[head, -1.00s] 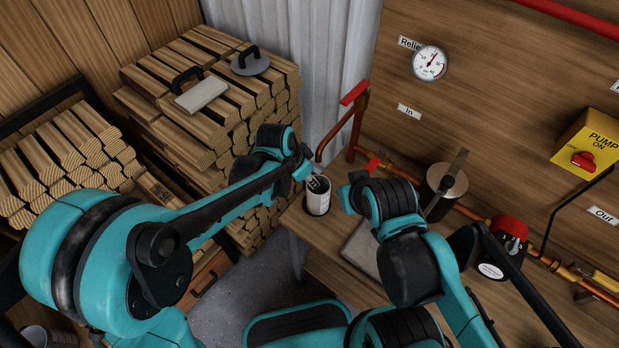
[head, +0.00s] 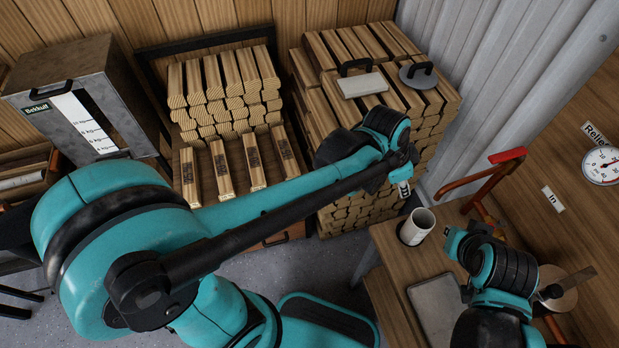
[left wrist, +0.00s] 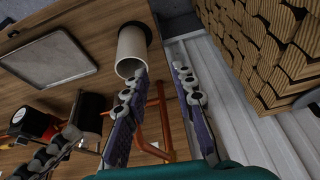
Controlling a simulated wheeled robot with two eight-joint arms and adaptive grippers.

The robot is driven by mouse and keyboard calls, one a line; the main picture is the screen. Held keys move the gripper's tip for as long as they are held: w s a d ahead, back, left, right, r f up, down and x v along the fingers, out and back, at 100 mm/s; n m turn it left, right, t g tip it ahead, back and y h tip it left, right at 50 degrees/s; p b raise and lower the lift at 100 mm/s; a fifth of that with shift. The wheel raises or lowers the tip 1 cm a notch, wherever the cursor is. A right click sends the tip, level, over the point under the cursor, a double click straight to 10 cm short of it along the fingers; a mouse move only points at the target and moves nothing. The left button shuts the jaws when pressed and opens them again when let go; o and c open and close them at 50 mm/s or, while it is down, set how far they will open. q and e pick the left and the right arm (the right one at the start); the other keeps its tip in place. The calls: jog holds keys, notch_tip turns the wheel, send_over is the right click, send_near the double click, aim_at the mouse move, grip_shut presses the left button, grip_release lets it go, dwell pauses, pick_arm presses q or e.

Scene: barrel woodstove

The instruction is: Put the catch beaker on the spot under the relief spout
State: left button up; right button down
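The catch beaker (head: 417,227), a white open cylinder, stands upright at the far left corner of the wooden bench. A dark round spot (left wrist: 150,22) shows at its base in the left wrist view, where the beaker (left wrist: 134,52) appears upside down. The copper relief pipe (head: 478,190) with a red lever bends down close behind the beaker; I cannot tell whether its mouth is directly above. My left gripper (head: 404,188) is open and empty, just left of the beaker and apart from it; its spread fingers (left wrist: 161,72) show in the wrist view. My right gripper (head: 452,243) is right of the beaker, fingers unclear.
A grey tray (head: 437,306) lies on the bench in front of the beaker. Stacked firewood (head: 365,120) stands left of the bench, topped by a handled block (head: 362,85) and disc (head: 418,76). A metal scale box (head: 85,110) is at far left. A gauge (head: 603,166) hangs right.

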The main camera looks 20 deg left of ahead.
pick_arm(q)
jog(key=s+a+r+n+t+y, duration=0.1)
jog(key=s+a+n, duration=0.4)
jog(key=a, duration=0.6)
jog(key=s+a+r+n+t+y, duration=0.1)
jog(key=s+a+n, duration=0.4)
jog(key=a, duration=0.6)
jog(key=shift+s+a+r+n+t+y, duration=0.15)
jog(key=shift+a+r+n+t+y, duration=0.4)
jog(key=shift+t, duration=0.65)
